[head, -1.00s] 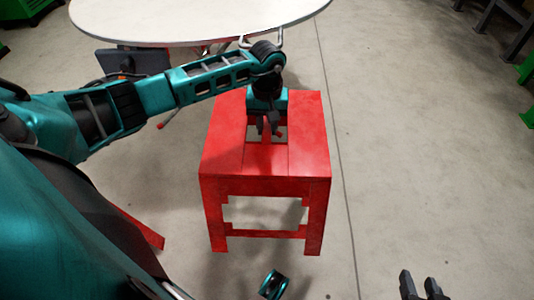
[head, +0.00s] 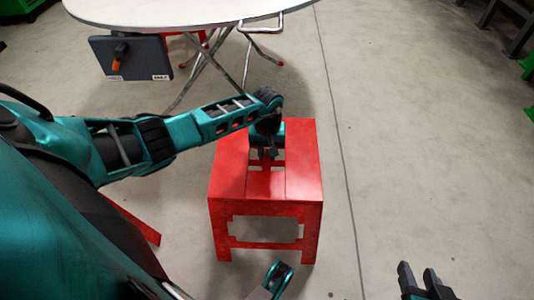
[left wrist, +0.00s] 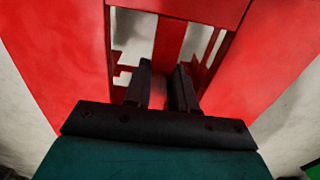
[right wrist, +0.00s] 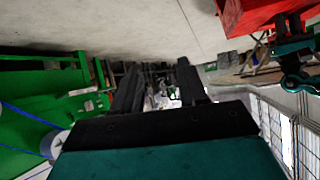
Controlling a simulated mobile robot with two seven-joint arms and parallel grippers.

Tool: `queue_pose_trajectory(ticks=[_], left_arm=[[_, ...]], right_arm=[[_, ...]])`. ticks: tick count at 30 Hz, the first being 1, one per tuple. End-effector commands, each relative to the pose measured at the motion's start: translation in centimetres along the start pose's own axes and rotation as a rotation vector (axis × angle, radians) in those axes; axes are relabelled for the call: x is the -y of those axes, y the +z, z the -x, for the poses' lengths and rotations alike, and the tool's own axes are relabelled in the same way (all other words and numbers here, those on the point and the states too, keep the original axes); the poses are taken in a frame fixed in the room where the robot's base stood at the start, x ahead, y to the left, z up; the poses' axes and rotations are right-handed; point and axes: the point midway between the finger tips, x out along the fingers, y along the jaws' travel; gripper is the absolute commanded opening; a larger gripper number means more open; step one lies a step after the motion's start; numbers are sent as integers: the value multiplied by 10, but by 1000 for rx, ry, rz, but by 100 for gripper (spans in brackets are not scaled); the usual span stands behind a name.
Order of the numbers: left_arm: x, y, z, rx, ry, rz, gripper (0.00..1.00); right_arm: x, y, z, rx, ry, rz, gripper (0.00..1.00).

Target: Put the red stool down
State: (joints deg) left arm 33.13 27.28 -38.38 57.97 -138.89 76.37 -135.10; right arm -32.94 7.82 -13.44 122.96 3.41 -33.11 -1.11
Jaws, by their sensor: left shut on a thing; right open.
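The red stool (head: 303,170) stands upright in the middle of the head view, with a slotted opening in its seat. I cannot tell whether its feet touch the floor. My left gripper (head: 267,153) reaches down at the slot and is shut on the stool's middle slat (left wrist: 168,50), seen between the fingers in the left wrist view. My right gripper (head: 418,272) is open and empty at the lower right of the head view, apart from the stool. The right wrist view shows part of the stool (right wrist: 245,14) at the upper right.
A round white table (head: 190,12) with thin metal legs stands behind the stool. A dark panel (head: 130,58) with an orange-handled item hangs at its left. The concrete floor (head: 430,150) to the right of the stool is clear. Green furniture (right wrist: 45,110) shows in the right wrist view.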

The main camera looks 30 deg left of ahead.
Motion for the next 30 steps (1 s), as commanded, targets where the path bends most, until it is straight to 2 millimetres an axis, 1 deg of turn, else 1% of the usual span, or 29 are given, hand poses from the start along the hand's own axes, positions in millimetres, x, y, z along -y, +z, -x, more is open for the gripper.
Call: queue_pose_trajectory(ticks=[1, 3, 6, 9, 18, 19, 26, 27, 30], left_arm=[[-1, 0, -10, 1, 3, 1, 0], [-2, 0, -20, 0, 4, 2, 0], [-2, 0, -29, 0, 4, 1, 0], [-2, -1, -32, -2, 4, 1, 0], [-1, -1, -32, -2, 3, 0, 0], [0, 1, -35, 2, -1, 0, 27], [0, 1, -35, 2, -1, 0, 49], [0, 1, -35, 2, -1, 0, 51], [0, 1, -35, 2, -1, 0, 51]], right_arm=[[0, 3, -3, -2, -2, 0, 43], [1, 4, -5, -5, -5, 0, 43], [2, 4, -6, -5, -10, 1, 43], [3, 2, -6, -5, -12, 2, 43], [2, -1, -6, -11, -11, 3, 43], [2, -1, -6, -11, -11, 3, 43], [2, 0, -6, -10, -10, 3, 43], [2, 1, -6, -9, -10, 2, 43], [2, 2, -5, -5, -9, 1, 43]])
